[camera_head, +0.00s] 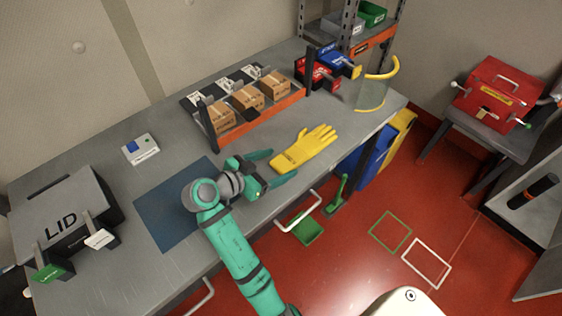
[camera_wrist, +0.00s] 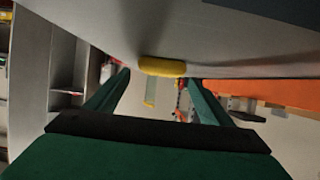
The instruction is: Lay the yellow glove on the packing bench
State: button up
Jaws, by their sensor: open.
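The yellow glove (camera_head: 305,149) lies flat on the grey bench (camera_head: 185,95), near its front edge and right of the middle, fingers pointing to the upper right. In the wrist view the glove (camera_wrist: 162,67) shows as a small yellow shape between and beyond the fingers. My gripper (camera_head: 284,167) is open and empty, low over the bench. Whether a fingertip touches the glove I cannot tell.
An orange-fronted rack (camera_head: 262,120) with cardboard boxes stands behind the glove. A blue mat (camera_head: 172,212) lies under my wrist. A grey box marked LID (camera_head: 62,222) is at the left. A curved clear shield with a yellow rim (camera_head: 381,74) stands at the right end.

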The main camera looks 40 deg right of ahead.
jog(key=v, duration=0.9)
jog(key=shift+a+r, duration=0.2)
jog(key=shift+a, duration=0.1)
